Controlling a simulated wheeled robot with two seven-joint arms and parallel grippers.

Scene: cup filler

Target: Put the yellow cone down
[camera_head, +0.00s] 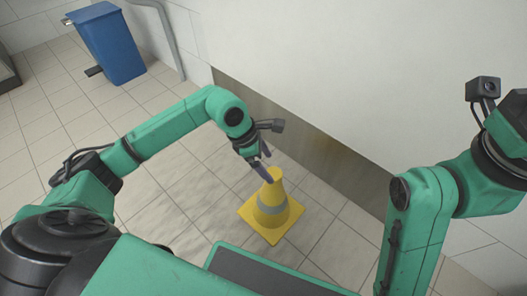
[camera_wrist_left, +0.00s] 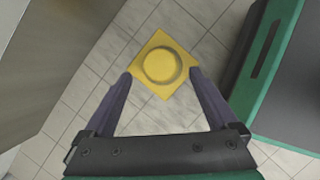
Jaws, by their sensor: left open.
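The yellow cone (camera_head: 270,199) with a grey band stands upright on its square base on the tiled floor, in the middle of the head view. In the left wrist view the cone (camera_wrist_left: 161,66) shows from above, its round top inside the square base. My left gripper (camera_head: 264,164) is at the cone's top, coming from the upper left. In the left wrist view its two dark fingers are spread wide, with the cone showing between and beyond the tips of the gripper (camera_wrist_left: 161,74). It holds nothing. My right arm is at the right; its gripper is out of view.
A blue bin (camera_head: 108,44) stands at the upper left. A pale wall with a dark lower strip (camera_head: 320,150) runs close behind the cone. Tiled floor (camera_head: 165,185) is free to the left of the cone.

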